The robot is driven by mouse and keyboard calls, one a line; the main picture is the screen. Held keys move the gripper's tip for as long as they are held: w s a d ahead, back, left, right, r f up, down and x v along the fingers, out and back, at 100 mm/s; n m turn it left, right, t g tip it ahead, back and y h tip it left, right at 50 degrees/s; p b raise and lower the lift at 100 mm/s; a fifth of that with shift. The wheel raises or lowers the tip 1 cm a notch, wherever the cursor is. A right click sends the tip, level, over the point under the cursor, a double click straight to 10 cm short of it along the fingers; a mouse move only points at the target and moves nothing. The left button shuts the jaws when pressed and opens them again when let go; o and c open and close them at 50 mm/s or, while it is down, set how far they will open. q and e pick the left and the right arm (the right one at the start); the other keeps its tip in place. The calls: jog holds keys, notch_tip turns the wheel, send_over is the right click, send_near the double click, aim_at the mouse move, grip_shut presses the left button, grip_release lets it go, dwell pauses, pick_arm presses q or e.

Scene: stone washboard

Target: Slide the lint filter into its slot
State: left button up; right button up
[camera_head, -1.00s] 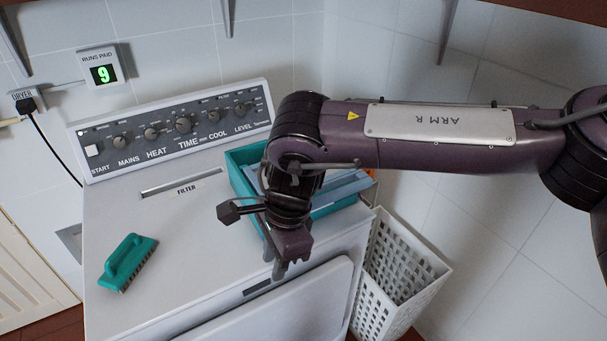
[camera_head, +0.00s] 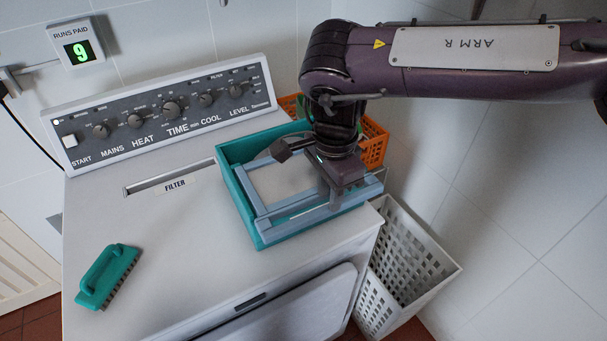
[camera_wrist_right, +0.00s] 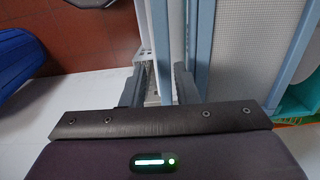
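The lint filter (camera_head: 283,183), a blue frame around pale mesh, lies in a teal tray (camera_head: 262,233) on top of the dryer. My right gripper (camera_head: 335,203) is low over the filter's right side and hides part of it. In the right wrist view, its two dark fingers (camera_wrist_right: 160,85) stand apart on either side of a blue bar of the filter frame (camera_wrist_right: 162,45); a gap shows beside the bar, and I cannot tell whether a finger touches it. The filter slot (camera_head: 168,178) is a narrow opening left of the tray, above a FILTER label. My left gripper is out of view.
A teal brush (camera_head: 108,275) lies on the dryer top (camera_head: 190,250) at the left. The control panel (camera_head: 165,115) rises behind the slot. An orange basket (camera_head: 374,143) is behind the tray, and a white basket (camera_head: 415,262) stands right of the dryer. The top between brush and tray is clear.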

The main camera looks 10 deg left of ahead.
aim_at(327, 207)
jog(key=f, duration=0.2)
jog(key=f+p, duration=0.1)
jog(key=shift+w+a, duration=0.1)
jog(key=shift+w, duration=0.15)
jog(key=shift+f, duration=0.5)
jog(key=shift+s, duration=0.1)
grip_shut()
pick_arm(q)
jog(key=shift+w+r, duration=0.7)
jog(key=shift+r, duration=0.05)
pick_arm(e)
jog(key=shift+r, duration=0.15)
